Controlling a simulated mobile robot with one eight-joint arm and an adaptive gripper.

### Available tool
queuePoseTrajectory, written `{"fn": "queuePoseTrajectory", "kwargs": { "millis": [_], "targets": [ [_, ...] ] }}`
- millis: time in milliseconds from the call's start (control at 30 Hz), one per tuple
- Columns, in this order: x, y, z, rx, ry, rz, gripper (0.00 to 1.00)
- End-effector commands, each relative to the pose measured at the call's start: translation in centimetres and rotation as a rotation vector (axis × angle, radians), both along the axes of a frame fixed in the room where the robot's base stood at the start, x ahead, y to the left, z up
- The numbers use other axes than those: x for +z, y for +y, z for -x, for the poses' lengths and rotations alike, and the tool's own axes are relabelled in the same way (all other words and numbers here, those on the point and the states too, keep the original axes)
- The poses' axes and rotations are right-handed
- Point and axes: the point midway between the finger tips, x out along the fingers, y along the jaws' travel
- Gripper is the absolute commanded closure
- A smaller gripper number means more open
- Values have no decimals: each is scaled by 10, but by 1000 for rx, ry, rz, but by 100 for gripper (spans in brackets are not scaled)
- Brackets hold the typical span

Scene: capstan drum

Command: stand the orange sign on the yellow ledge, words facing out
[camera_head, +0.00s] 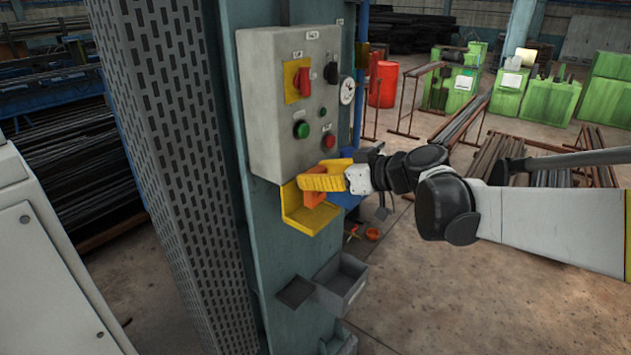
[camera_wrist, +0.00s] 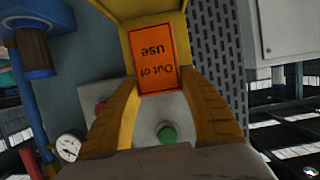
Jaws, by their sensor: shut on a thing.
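The yellow ledge (camera_head: 308,219) is fixed to the teal post below the grey control box in the head view. My gripper (camera_head: 308,184) has yellow fingers and reaches in from the right, just above the ledge. It is shut on the orange sign (camera_head: 314,198), mostly hidden behind the fingers there. In the wrist view the sign (camera_wrist: 153,60) shows its face with "Out of use" upside down in the picture, between my fingertips (camera_wrist: 160,84). The yellow ledge (camera_wrist: 125,42) lies behind and around it. Whether the sign touches the ledge is unclear.
The control box (camera_head: 268,100) with knobs, buttons and a gauge hangs close above the ledge and my gripper. A grey bin (camera_head: 342,285) sits lower on the post. The perforated column (camera_head: 165,130) stands to the left.

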Motion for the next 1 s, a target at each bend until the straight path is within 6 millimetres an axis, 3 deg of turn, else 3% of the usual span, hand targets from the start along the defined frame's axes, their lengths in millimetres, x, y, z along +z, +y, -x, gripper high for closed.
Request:
{"fn": "queuePoseTrajectory", "kwargs": {
  "millis": [233,600,633,700,1000],
  "targets": [
    [-32,0,0,0,0,0,84],
    [-39,0,0,0,0,0,84],
    [-39,0,0,0,0,0,48],
    [-38,0,0,0,0,0,31],
    [-36,0,0,0,0,0,31]
  ]
}}
